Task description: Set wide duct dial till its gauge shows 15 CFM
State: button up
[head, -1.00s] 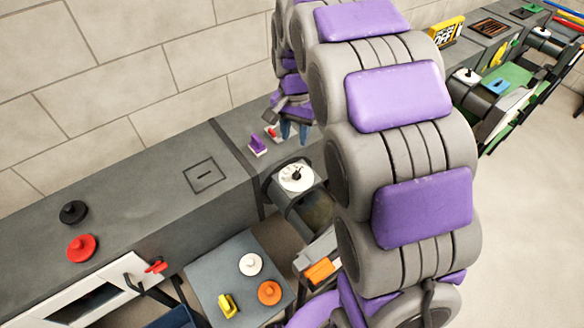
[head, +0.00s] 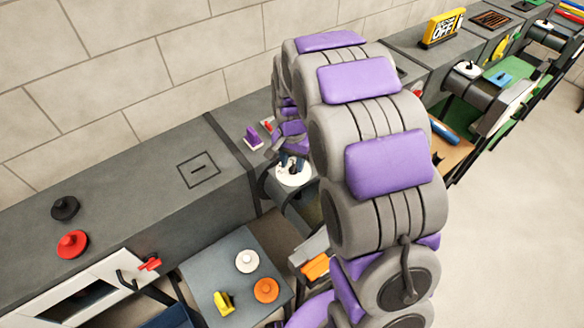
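A round white dial (head: 294,175) with a dark knob sits on top of a wide grey duct (head: 272,187) near the middle of the head view. My gripper (head: 292,166) is over this dial, its dark blue fingers pointing down at the knob. The fingers are small and partly hidden, so I cannot tell whether they touch or grip the knob. The gauge reading cannot be made out. My purple and grey arm hides the area to the right of the dial.
A purple brush-like piece (head: 254,139) and a small red piece (head: 267,126) stand on the counter behind the dial. A grey side table (head: 215,260) in front holds a white knob (head: 247,261), an orange knob (head: 266,290) and a yellow piece (head: 224,302). Open floor lies at right.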

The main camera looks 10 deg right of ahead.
aim_at(293, 168)
jog(key=shift+a+f, duration=0.1)
jog(key=shift+f, duration=0.85)
jog(key=shift+a+f, duration=0.25)
jog(key=shift+a, duration=0.15)
jog(key=shift+d, duration=0.15)
jog(key=shift+c, duration=0.3)
jog(key=shift+d, duration=0.15)
jog(key=c, duration=0.3)
grip_shut()
